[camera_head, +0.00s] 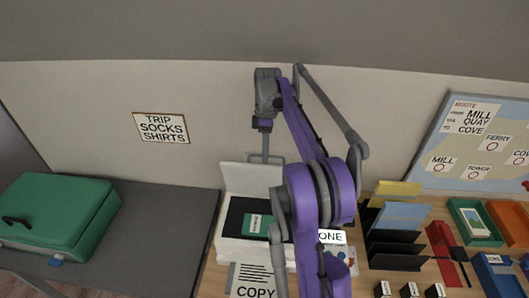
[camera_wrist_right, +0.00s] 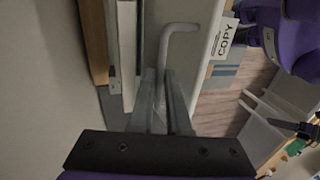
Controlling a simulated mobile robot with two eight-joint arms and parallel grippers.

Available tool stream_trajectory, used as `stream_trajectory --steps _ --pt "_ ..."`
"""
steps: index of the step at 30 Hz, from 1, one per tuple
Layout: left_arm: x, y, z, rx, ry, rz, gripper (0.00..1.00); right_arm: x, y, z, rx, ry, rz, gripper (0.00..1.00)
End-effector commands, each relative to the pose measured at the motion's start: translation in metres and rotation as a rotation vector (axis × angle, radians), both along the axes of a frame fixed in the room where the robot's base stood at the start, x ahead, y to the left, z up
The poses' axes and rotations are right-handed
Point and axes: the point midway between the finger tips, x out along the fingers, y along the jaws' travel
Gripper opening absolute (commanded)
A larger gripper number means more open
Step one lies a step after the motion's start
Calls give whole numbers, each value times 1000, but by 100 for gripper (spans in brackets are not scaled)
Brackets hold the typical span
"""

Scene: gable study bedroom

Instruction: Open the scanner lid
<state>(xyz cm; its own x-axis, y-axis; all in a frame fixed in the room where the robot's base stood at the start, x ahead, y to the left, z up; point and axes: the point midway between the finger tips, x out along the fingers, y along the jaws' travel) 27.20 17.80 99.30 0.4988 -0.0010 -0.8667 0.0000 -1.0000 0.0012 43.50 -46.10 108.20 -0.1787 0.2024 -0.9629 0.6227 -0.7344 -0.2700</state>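The scanner (camera_head: 228,245) stands on the desk with its lid (camera_head: 240,177) raised, close to upright, along the back edge. Its black bed (camera_head: 233,218) is uncovered, with a green booklet (camera_head: 257,224) on it. A grey bar handle (camera_head: 278,159) stands at the lid's top edge. My right gripper (camera_head: 265,147) reaches down to this handle. In the right wrist view the handle (camera_wrist_right: 180,28) runs in between the close-set fingers (camera_wrist_right: 162,85), which look shut on it. My purple right arm hides the scanner's right part. My left gripper is not in view.
A COPY card (camera_head: 255,280) lies in front of the scanner. A black file rack (camera_head: 393,250) and red, green and blue trays stand to the right. A green suitcase (camera_head: 60,220) is at left on a grey surface (camera_head: 165,235) that is otherwise mostly clear.

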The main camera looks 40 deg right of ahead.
Motion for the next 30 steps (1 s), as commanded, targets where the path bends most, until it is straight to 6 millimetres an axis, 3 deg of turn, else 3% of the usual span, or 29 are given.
stream_trajectory --steps 1,4,20,30 --pt "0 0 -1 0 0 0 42 -1 -1 -1 0 0 -1 25" --pt "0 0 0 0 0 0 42 0 0 0 0 -1 -1 42" --pt "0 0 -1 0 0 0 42 0 2 1 -1 -5 0 42" --pt "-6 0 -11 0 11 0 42 -14 23 -1 -99 -87 2 42"
